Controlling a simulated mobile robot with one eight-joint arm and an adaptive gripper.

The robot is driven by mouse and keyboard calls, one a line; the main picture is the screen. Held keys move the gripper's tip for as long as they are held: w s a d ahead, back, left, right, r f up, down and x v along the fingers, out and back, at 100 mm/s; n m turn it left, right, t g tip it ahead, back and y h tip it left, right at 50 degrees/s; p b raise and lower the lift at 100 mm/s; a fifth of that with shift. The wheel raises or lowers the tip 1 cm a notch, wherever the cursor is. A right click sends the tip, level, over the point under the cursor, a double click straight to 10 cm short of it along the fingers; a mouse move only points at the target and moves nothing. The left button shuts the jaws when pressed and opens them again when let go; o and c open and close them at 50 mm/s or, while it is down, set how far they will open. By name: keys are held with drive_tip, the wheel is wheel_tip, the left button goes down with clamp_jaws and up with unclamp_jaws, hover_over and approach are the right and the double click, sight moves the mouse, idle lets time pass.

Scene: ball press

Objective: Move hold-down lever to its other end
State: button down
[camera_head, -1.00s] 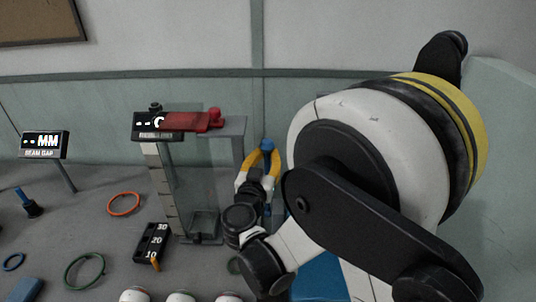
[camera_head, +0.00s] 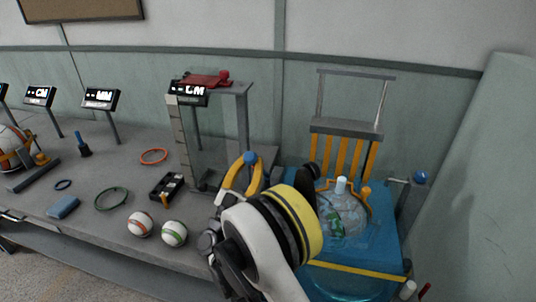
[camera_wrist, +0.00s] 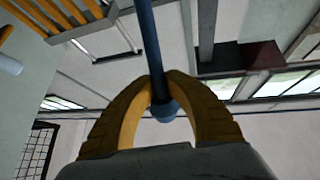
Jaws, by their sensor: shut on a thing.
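A lever with a blue ball end (camera_head: 250,157) stands beside the right post of the grey frame. My gripper (camera_head: 246,166) has its yellow fingers shut around it. In the wrist view, my gripper (camera_wrist: 161,88) closes from both sides on the thin dark-blue rod (camera_wrist: 148,40), near its blue ball. I take this held rod for the hold-down lever. Its base is hidden in both views. To the right is the blue press (camera_head: 400,245), with a clear dome (camera_head: 342,218) over a ball. A second blue knob (camera_head: 420,178) sits at its right side.
The grey frame (camera_head: 242,120) bears a red piece (camera_head: 205,80) and a display (camera_head: 188,95). Two striped balls (camera_head: 140,224), a green ring (camera_head: 111,198) and an orange ring (camera_head: 153,156) lie on the grey table. My arm covers the table's front middle.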

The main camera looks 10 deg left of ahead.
drive_tip(key=shift+s+f+t, duration=0.5)
drive_tip(key=shift+s+f, duration=0.1)
drive_tip(key=shift+s, duration=0.1)
drive_tip(key=c, duration=1.4)
unclamp_jaws()
drive_tip(key=s+a, duration=0.3)
drive_tip(key=s, duration=0.9)
drive_tip(key=shift+s+a+f, duration=0.2)
drive_tip(key=shift+a+f, duration=0.15)
drive_tip(key=shift+a, duration=0.05)
